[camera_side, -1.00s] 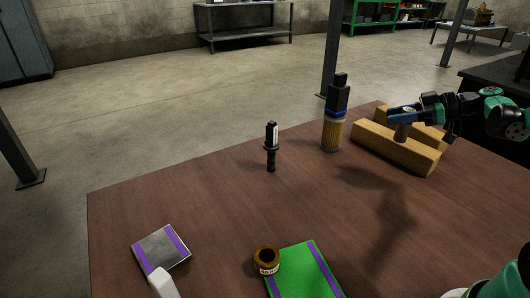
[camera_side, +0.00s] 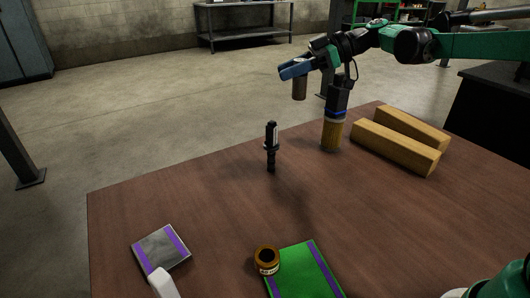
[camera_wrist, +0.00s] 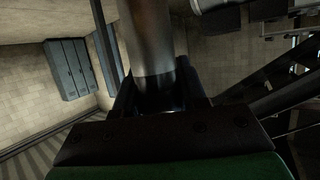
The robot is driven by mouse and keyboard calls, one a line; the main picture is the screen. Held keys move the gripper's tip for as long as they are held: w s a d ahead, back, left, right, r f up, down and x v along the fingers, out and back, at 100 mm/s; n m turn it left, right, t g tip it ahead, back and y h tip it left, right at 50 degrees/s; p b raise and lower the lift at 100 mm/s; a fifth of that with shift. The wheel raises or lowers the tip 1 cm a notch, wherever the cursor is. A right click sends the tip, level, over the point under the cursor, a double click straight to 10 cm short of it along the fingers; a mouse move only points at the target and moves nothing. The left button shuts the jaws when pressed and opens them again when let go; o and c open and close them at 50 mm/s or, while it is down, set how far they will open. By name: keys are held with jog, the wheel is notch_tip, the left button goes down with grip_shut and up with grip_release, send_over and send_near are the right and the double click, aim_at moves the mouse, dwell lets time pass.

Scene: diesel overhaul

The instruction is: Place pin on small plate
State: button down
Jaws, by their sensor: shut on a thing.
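My gripper (camera_side: 297,70) is raised well above the table, towards its back edge. It is shut on the pin (camera_side: 300,88), a short grey-brown cylinder that hangs upright below the fingers. In the wrist view the pin (camera_wrist: 150,40) shows as a shiny metal cylinder between the fingers. The small plate (camera_side: 152,250), grey with purple stripes, lies at the front left of the table, far below and left of the gripper. A white object covers part of its front edge. The plate's bare grey middle is visible.
A black injector-like part (camera_side: 271,148) and a yellow-black cylinder (camera_side: 333,135) stand upright on the table (camera_side: 215,215). Two wooden blocks (camera_side: 395,148) lie at the back right. A brown jar-like ring (camera_side: 266,268) sits beside a green plate (camera_side: 304,272). The white object (camera_side: 163,284) borders the small plate.

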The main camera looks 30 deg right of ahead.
jog(key=a+n+g+y, duration=0.1)
jog(key=a+n+g, duration=0.2)
jog(key=a, duration=1.4)
jog(key=n+g, duration=0.3)
send_over(150, 254)
notch_tip(150, 254, down, 15)
jog(key=shift+y, duration=0.4)
jog(key=shift+f, duration=2.15)
jog(key=shift+f, duration=0.15)
jog(key=shift+c, duration=2.4)
grip_release()
